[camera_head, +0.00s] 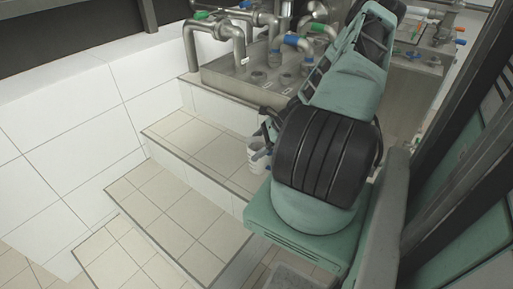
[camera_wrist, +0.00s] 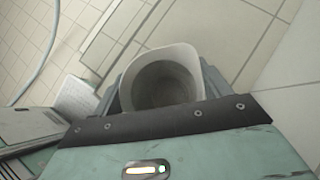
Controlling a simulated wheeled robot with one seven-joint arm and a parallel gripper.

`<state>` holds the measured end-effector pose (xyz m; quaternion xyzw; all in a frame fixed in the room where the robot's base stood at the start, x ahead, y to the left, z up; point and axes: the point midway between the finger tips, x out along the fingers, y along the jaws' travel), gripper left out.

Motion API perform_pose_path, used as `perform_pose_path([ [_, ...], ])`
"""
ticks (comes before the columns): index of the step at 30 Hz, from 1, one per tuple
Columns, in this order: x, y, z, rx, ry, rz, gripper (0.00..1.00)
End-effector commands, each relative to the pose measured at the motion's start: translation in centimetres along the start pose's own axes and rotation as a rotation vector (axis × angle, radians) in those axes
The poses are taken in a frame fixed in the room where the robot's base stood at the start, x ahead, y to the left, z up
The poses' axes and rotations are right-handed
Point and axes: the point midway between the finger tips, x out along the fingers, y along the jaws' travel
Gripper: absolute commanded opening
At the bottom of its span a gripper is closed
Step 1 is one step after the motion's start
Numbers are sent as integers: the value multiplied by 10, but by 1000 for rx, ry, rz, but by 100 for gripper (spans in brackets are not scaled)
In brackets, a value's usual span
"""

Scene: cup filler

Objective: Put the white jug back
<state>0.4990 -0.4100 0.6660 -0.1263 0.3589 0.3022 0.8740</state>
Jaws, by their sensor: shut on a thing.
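The white jug (camera_head: 256,156) shows in the head view just left of my arm, low beside the tiled steps, with its right side hidden by the arm. In the wrist view the jug (camera_wrist: 184,53) is seen from above, with its round open mouth and pale rim. My gripper (camera_wrist: 165,90) is shut on the jug, with a grey finger on each side of it. In the head view the gripper (camera_head: 267,133) is mostly hidden behind my arm. The inside of the jug looks dark, and I cannot tell whether it holds anything.
Tiled steps (camera_head: 180,215) rise towards a metal counter (camera_head: 230,80) with pipes and coloured valve handles. A white tiled wall (camera_head: 60,130) stands on the left. In the wrist view a pale box-like thing (camera_wrist: 76,98) and a hose (camera_wrist: 45,50) show at the left.

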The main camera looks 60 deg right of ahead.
Motion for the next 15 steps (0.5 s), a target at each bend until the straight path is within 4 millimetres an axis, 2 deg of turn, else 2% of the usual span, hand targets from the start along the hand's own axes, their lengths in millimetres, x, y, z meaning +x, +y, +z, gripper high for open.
perform_pose_path([
  [6,1,0,-2,-1,1,-1,47],
  [7,1,0,-2,-1,1,-1,82],
  [9,1,0,-2,-1,1,-1,98],
  [15,1,0,-1,-1,1,-1,98],
])
